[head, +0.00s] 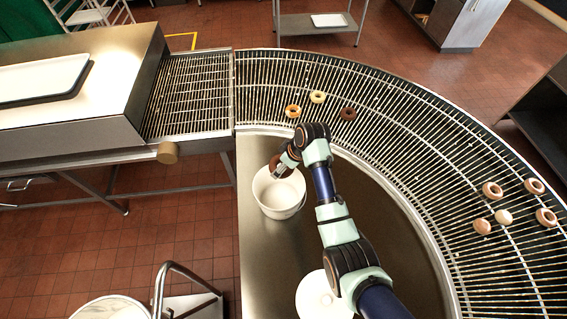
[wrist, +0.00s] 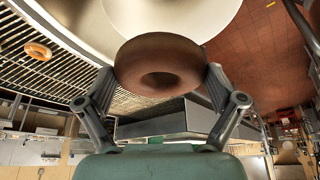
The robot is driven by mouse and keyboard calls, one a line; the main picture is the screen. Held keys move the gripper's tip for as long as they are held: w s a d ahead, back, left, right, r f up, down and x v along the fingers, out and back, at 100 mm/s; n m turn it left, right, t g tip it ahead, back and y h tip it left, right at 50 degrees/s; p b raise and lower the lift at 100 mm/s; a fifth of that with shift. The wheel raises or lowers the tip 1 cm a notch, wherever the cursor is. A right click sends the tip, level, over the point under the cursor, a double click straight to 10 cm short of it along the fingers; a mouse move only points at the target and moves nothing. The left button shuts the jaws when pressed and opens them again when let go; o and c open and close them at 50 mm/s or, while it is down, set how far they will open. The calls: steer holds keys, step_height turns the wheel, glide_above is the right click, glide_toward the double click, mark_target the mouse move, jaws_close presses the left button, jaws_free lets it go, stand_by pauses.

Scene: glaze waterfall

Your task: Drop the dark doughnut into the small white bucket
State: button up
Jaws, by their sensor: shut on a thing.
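My gripper (head: 283,164) is shut on a dark brown doughnut (wrist: 160,65), holding it between its two fingers. In the head view the doughnut (head: 279,167) shows partly behind the gripper, at the far rim of the small white bucket (head: 280,204). The bucket stands upright on the steel table inside the conveyor's curve, and its visible inside looks empty. In the wrist view a large pale rounded surface (wrist: 130,20), probably the bucket, fills the top behind the doughnut. I cannot tell whether the doughnut touches the rim.
A curved wire conveyor (head: 400,130) carries another dark doughnut (head: 347,114), two lighter ones nearby and several pale ones at the right. A white round container (head: 318,298) stands nearer on the steel table (head: 262,285), by my arm. The table left of it is clear.

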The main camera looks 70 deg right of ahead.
step_height(320, 180, down, 5)
steer(key=b, duration=0.4)
steer(key=o, duration=0.8)
steer(key=shift+s, duration=0.1)
steer(key=v, duration=1.2)
steer(key=shift+a+r, duration=0.1)
